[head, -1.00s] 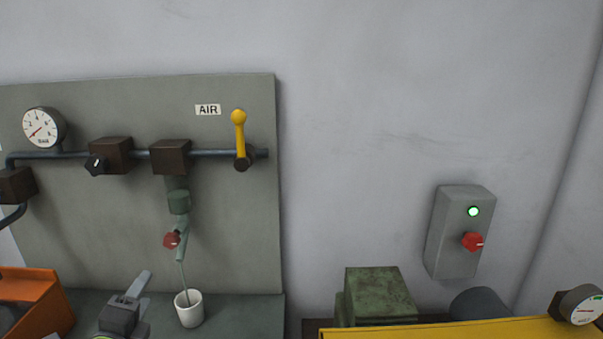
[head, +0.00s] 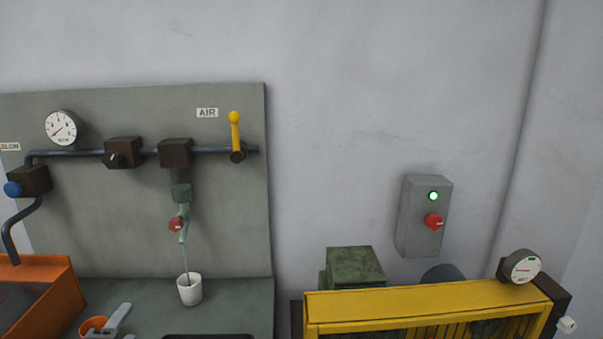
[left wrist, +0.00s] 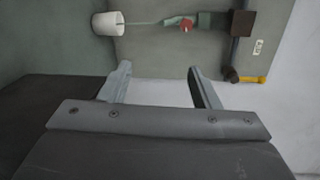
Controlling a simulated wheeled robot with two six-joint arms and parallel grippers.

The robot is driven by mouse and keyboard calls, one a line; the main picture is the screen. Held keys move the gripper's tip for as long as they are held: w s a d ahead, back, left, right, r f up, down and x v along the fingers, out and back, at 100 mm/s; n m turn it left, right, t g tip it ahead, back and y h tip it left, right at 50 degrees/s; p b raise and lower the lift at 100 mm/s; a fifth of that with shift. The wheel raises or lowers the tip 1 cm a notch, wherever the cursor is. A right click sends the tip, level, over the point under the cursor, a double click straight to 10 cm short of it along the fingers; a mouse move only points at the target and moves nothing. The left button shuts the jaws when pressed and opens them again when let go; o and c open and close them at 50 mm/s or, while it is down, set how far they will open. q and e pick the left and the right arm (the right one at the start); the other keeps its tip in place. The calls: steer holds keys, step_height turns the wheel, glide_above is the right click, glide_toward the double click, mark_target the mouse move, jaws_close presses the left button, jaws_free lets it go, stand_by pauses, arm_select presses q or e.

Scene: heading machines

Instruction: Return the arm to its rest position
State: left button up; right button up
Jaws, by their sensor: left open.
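My left gripper (head: 116,319) shows at the bottom left of the head view, in front of the bench and only partly in frame. In the left wrist view its two fingers (left wrist: 160,72) are apart with nothing between them. A white cup (head: 189,292) stands on the bench under the drain cock with the red handle (head: 176,224). A thin line runs from the cock down into the cup. The left gripper is apart from the cup, to its lower left in the head view. My right gripper is in neither view.
A grey panel carries a gauge (head: 61,127), pipes and an upright yellow lever (head: 235,134). An orange bin (head: 62,284) is at left. A yellow guard (head: 420,299) is at lower right. A switch box (head: 411,220) shows a lit green lamp. The wall between is bare.

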arm_select(q)
steer(key=s+d+f+n+g, duration=0.1)
steer(key=s+f+n+g, duration=0.6)
steer(key=s+f+n, duration=0.5)
steer(key=s+d+f+n+g, duration=0.1)
steer(key=s+f+n+g, duration=0.7)
steer(key=s, duration=0.7)
step_height(320, 180, down, 27)
steer(key=s+a+m, duration=0.1)
steer(key=s+d+f, duration=0.1)
steer(key=s+f, duration=1.3)
steer(key=shift+s+h, duration=0.2)
steer(key=shift+h, duration=0.2)
